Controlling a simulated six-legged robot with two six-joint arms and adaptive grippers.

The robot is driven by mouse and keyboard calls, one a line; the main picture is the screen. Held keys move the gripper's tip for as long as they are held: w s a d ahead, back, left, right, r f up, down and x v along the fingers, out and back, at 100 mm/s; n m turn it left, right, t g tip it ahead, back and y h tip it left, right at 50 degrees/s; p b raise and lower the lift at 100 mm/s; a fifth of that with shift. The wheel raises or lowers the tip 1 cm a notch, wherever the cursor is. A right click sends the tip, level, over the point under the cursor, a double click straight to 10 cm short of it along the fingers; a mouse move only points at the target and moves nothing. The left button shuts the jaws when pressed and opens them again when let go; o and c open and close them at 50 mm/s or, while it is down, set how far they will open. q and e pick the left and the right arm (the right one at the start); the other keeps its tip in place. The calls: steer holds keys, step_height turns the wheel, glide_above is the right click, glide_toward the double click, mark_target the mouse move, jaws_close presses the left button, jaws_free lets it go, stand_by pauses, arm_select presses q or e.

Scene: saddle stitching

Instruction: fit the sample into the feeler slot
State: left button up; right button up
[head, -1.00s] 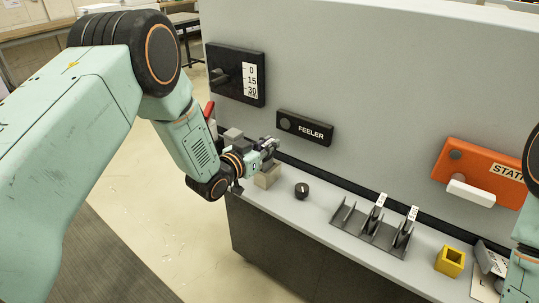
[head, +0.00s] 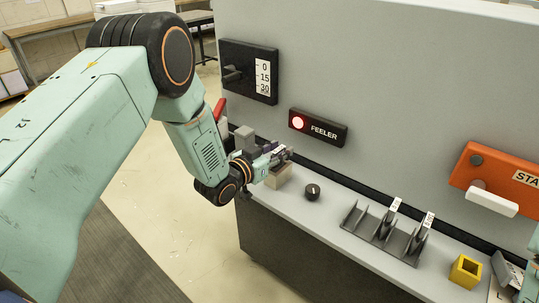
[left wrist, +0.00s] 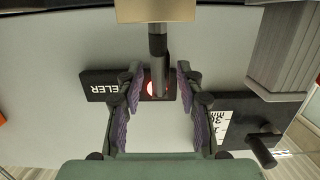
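The tan block (head: 279,176) of the feeler stands on the ledge at my left gripper's tip; it also shows at the top of the left wrist view (left wrist: 155,10). A narrow dark upright piece (left wrist: 158,65) stands out from the block, apparently the sample edge-on; how deep it sits is hidden. My left gripper (head: 284,154) is at the block. In the left wrist view its purple-padded fingers (left wrist: 155,85) are spread on both sides of the piece, with gaps. The FEELER panel (head: 318,128) has a lit red lamp. My right gripper is out of view.
A rack (head: 383,236) holds tagged pieces, with its left part empty. A black knob (head: 312,191), a yellow square holder (head: 466,271) and an orange panel with a white lever (head: 491,198) lie rightward. A black scale panel (head: 249,71) is on the wall. A grey block (left wrist: 283,45) is close beside the gripper.

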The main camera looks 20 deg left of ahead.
arm_select(q)
steer(key=v, duration=1.1)
steer(key=s+d+f+n+g+y, duration=0.25)
steer(key=s+f+g, duration=0.65)
steer(key=s+f, duration=0.9)
steer(key=s+a+f+n+g+y, duration=0.1)
steer(key=s+g, duration=0.2)
steer(key=s, duration=0.6)
steer(key=s+a+f+n+g+y, duration=0.1)
steer(key=s+f+g+y, duration=0.1)
steer(key=s, duration=0.8)
steer(key=shift+s+a+g, duration=0.15)
steer(key=shift+s+g, duration=0.15)
steer(key=shift+g, duration=0.3)
steer(key=shift+f, duration=0.1)
step_height(320, 180, down, 13)
steer(key=b, duration=1.2)
steer(key=shift+r, duration=0.25)
